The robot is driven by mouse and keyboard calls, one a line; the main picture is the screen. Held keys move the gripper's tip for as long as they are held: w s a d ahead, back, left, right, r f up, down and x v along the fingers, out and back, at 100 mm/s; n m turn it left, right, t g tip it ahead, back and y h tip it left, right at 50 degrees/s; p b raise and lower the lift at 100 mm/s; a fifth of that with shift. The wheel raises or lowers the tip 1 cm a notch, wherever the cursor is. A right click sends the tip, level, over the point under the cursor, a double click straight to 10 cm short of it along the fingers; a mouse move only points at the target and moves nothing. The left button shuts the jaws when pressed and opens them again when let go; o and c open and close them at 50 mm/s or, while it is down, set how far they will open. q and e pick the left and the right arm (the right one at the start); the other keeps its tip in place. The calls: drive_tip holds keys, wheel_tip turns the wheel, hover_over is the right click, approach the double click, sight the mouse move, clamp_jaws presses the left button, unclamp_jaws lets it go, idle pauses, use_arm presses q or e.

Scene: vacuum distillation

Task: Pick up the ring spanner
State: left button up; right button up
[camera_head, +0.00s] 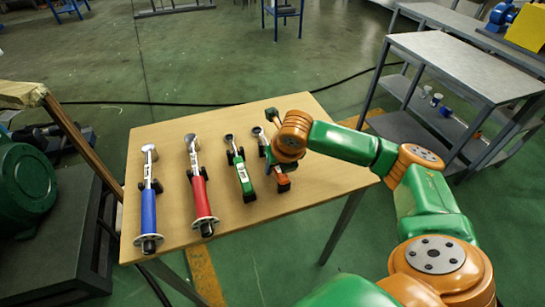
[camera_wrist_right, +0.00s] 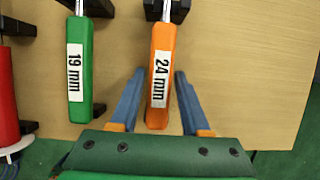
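A spanner with an orange handle marked "24 mm" (camera_wrist_right: 159,88) lies on the wooden table. In the head view its orange handle end (camera_head: 284,184) shows below my right gripper, which hides most of it. My right gripper (camera_wrist_right: 160,74) is open, with one blue finger on each side of the orange handle and visible gaps between. In the head view this gripper (camera_head: 277,171) is over the rightmost tool. A spanner with a green handle marked "19 mm" (camera_wrist_right: 78,75) lies to its left; it also shows in the head view (camera_head: 244,181). My left gripper is not in view.
A red-handled tool (camera_head: 201,196) and a blue-handled tool (camera_head: 149,209) lie further left on the wooden table (camera_head: 330,178). The tools rest on small black holders. The table's right part is bare. A grey shelf unit (camera_head: 465,70) stands behind to the right.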

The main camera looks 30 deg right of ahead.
clamp_jaws()
idle(1.1)
